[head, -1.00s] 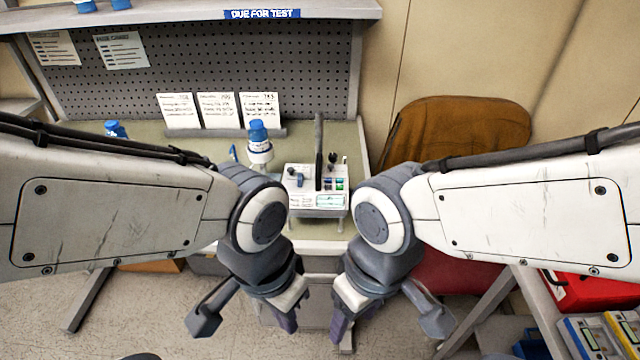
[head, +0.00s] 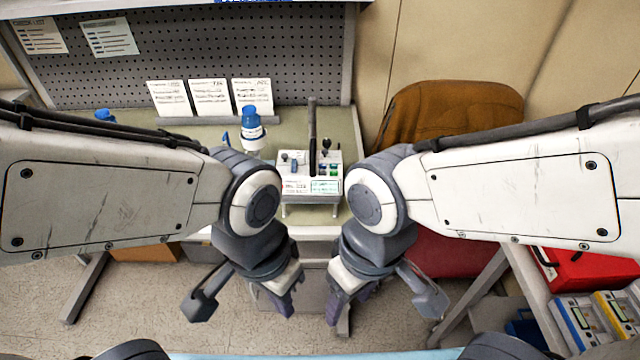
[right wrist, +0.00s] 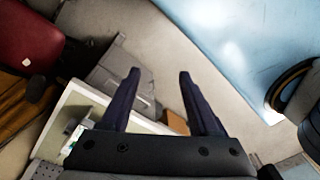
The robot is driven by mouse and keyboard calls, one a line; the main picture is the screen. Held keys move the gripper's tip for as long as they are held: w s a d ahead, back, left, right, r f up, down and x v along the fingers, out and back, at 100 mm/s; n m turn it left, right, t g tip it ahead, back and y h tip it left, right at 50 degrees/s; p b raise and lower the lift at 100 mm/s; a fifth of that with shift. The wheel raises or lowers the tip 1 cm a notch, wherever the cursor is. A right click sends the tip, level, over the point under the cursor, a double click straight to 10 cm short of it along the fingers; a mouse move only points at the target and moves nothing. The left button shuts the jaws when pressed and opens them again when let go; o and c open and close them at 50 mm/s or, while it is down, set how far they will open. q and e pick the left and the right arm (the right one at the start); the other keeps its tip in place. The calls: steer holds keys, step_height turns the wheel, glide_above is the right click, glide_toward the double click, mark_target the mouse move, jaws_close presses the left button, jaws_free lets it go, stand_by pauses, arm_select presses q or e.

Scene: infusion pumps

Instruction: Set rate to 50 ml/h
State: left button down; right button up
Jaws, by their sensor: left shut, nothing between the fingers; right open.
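A white control box (head: 293,196) with a black lever, a joystick, coloured buttons and a small pale green screen (head: 326,187) stands on the bench near its front edge; the screen text is too small to read. Yellow-and-blue pump units (head: 578,325) with small screens sit on a rack at the lower right, partly cut off by the frame. My left gripper (head: 284,304) is shut and empty, hanging in front of the bench. My right gripper (head: 339,302) is beside it, open and empty; its spread fingers also show in the right wrist view (right wrist: 160,75).
A blue-capped bottle (head: 251,122) stands left of the control box. White cards (head: 209,98) lean at the back of the bench. A brown chair (head: 455,120) and a red case (head: 590,275) are on the right. A pale blue surface (right wrist: 235,45) shows in the right wrist view.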

steer(key=shift+c, duration=0.4)
jaws_close()
stand_by(1.2)
